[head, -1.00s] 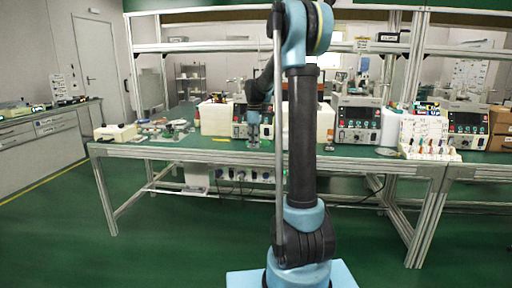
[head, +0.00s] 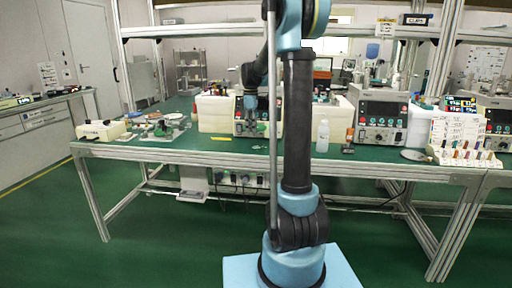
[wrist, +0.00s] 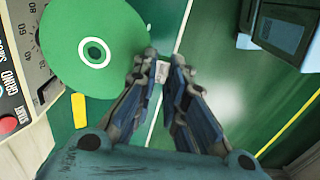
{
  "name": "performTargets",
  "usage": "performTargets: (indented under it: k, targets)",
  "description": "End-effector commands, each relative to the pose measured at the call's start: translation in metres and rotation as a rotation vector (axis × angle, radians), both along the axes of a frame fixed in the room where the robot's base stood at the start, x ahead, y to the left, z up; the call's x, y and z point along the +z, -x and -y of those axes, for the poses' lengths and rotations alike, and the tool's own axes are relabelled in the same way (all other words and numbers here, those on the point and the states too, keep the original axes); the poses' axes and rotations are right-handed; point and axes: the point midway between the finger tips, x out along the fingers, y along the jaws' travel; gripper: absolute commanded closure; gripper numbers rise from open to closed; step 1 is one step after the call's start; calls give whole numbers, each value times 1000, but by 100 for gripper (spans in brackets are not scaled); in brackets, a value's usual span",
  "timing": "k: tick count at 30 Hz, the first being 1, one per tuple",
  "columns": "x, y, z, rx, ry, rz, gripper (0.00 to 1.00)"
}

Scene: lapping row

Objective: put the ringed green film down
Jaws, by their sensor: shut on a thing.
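The ringed green film (wrist: 62,50), a flat green disc with a white ring around its centre, shows at the upper left of the wrist view. Its right edge reaches my gripper (wrist: 163,72), whose fingers are close together with a small pale piece between the tips. My gripper is shut on the film. In the head view my gripper (head: 250,118) hangs over the bench (head: 240,152), in front of a machine with a dial panel (head: 241,128). The film cannot be made out in the head view.
A clear bottle (head: 322,137) and a small orange-labelled bottle (head: 349,140) stand right of my gripper. A white rack of coloured pieces (head: 465,153) is farther right. A yellow strip (head: 221,139) lies on the bench. The front of the bench top is mostly bare.

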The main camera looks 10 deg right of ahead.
Motion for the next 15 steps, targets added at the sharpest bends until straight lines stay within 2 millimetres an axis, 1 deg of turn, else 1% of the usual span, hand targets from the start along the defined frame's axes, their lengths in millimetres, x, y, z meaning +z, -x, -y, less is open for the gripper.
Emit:
performTargets:
  k: [6, 9, 15]
  targets:
    - [-33, -1, 11, -14, 0, 0, 100]
    - [-47, 0, 14, -18, 0, 0, 100]
    - [-59, -1, 17, -21, 0, 0, 100]
